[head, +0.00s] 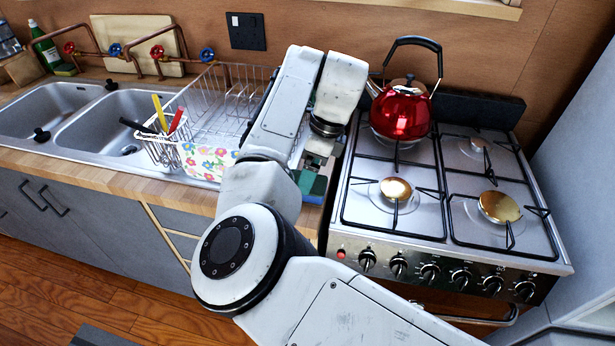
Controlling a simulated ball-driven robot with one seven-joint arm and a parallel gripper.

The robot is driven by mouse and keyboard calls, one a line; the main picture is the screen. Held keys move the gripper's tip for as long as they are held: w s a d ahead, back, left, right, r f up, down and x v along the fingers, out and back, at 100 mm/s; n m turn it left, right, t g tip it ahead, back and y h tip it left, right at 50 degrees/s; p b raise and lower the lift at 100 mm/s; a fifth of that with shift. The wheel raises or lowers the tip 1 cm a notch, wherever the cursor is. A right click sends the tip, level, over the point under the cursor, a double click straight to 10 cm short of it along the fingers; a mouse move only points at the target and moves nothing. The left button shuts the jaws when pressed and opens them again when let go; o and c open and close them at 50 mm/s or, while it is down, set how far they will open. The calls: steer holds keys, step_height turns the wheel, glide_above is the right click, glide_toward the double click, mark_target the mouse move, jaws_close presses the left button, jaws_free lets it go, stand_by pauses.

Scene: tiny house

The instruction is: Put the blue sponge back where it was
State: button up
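A blue-green block (318,186), which looks like the blue sponge, shows on the counter strip between the dish rack and the stove. My arm hides part of it. My gripper (317,162) points down right above this block, at the stove's left edge. The fingertips are small and partly hidden by my arm, so I cannot tell whether they are open or closed on the block, or whether the block touches the counter.
The stove (420,213) with a red kettle (400,112) stands close on the right. A wire dish rack (205,105), a utensil basket (163,150) and a flowered cloth (207,161) are on the left.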

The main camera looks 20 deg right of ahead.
mark_target(321, 181)
steer(key=v, duration=0.9)
steer(key=shift+r, duration=0.2)
steer(key=shift+f, duration=0.1)
steer(key=shift+c, duration=0.3)
